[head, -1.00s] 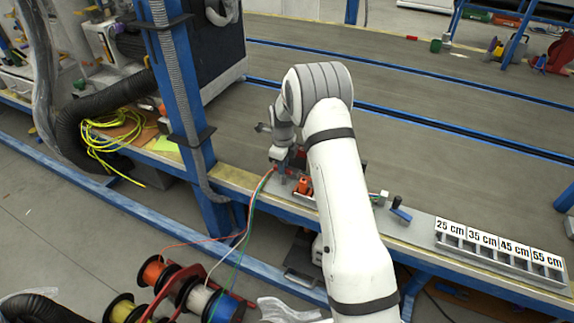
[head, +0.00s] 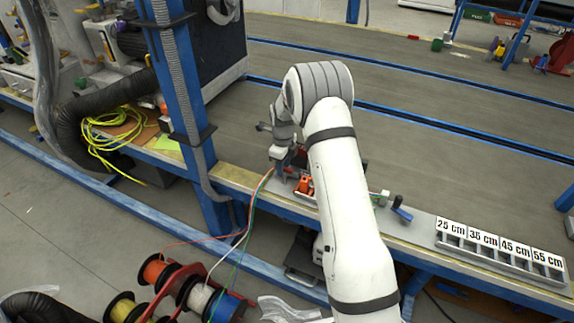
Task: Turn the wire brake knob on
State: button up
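My gripper (head: 280,167) is at the end of my white arm, pointing down at the wire fixture on the bench edge. Its fingers are small and dark here, and I cannot tell whether they are open or touching anything. An orange-red part (head: 304,185) of the fixture sits just right of the gripper; I cannot tell whether it is the wire brake knob. Red, white and green wires (head: 255,195) run from below up to the fixture beside the gripper. My forearm hides part of the fixture. A blue-handled part (head: 401,210) shows to the right of my arm.
Wire spools (head: 187,290) stand below at the lower left. A blue post (head: 185,100) rises left of the gripper. A grey length tray (head: 498,250) marked 25 to 55 cm lies at the right. The bench top (head: 420,110) behind is largely clear.

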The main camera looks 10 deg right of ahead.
jog(key=shift+r, duration=0.15)
notch_tip(320, 180, up, 8)
jog(key=shift+f+p, duration=0.25)
jog(key=shift+p, duration=0.25)
jog(key=shift+r, duration=0.1)
jog(key=s+d+r+n+t+p, duration=0.1)
jog(key=s+r+n+p, duration=0.2)
jog(key=s+r+n, duration=0.6)
jog(key=s+r+n+p, duration=0.2)
jog(key=s+r+p, duration=0.3)
jog(key=r, duration=0.8)
jog(key=s+r+n+p, duration=0.1)
jog(key=s+r+n, duration=0.2)
jog(key=s, duration=0.4)
jog(key=s+r+n+t+p, duration=0.1)
jog(key=s+r+n+p, duration=0.1)
jog(key=s+n, duration=0.4)
jog(key=s+r+n+p, duration=0.2)
jog(key=s+r+n, duration=0.2)
jog(key=s, duration=0.6)
jog(key=shift+s+d+r+n+t, duration=0.2)
jog(key=shift+d+r+n+t, duration=0.15)
jog(key=shift+n, duration=0.35)
